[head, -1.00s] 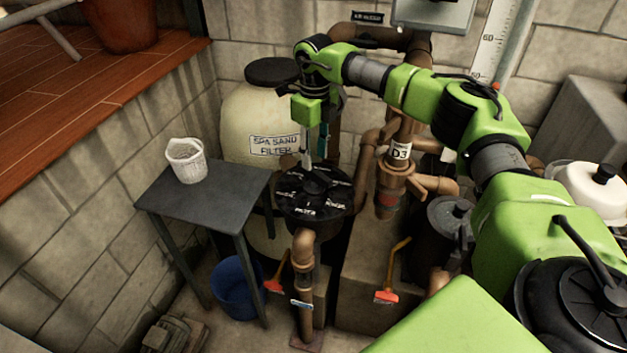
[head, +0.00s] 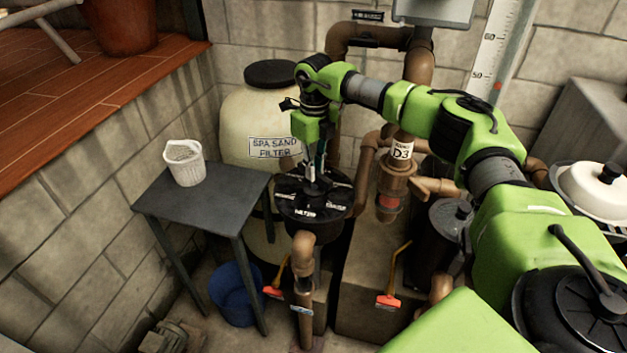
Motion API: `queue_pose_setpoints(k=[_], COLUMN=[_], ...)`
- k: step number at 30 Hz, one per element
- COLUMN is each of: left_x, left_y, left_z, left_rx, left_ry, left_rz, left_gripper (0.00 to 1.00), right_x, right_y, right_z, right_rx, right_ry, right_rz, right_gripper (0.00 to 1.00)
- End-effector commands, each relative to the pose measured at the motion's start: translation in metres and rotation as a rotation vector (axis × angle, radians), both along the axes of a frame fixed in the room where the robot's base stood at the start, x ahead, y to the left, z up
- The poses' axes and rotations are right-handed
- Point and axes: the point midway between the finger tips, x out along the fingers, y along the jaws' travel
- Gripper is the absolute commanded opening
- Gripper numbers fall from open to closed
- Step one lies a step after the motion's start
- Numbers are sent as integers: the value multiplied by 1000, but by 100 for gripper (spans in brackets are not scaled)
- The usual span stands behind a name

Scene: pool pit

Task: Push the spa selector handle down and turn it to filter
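The spa selector valve (head: 298,222) is a round black head with pale position labels, one reading filter at its front. It stands in front of the cream tank (head: 243,118) labelled spa sand filter. My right gripper (head: 312,188) points down over the middle of the valve head, its fingertips at the handle. The gripper and wrist cover most of the handle, so its direction and height are hidden. I cannot tell whether the fingers touch or grip it. My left gripper is not in view.
A dark table (head: 205,205) with a white basket (head: 185,163) stands left of the valve. A blue bucket (head: 235,292) is beneath it. Brown pipes (head: 303,260) and orange-handled valves (head: 388,300) surround the valve. A D3 label (head: 401,150) marks a pipe at right.

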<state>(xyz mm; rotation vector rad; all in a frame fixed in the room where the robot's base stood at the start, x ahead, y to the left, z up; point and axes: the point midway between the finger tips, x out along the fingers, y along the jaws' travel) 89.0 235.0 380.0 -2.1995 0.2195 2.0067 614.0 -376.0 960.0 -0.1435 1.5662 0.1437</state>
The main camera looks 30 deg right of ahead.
Motion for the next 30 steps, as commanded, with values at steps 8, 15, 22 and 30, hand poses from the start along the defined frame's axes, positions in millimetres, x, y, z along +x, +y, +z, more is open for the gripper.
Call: queue_pose_setpoints(k=[8, 15, 22, 30], left_x=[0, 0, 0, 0], left_y=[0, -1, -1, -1], left_z=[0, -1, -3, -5], left_rx=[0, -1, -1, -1], left_ry=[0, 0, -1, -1], left_rz=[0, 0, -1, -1], left_gripper=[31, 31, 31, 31], right_x=[0, 0, 0, -1], right_y=[0, 0, 0, 0], right_z=[0, -2, -7, -12], right_rx=[0, 0, 0, 0], right_ry=[0, 0, 1, 2], right_rz=[0, 0, 0, 1], right_gripper=[0, 0, 0, 0])
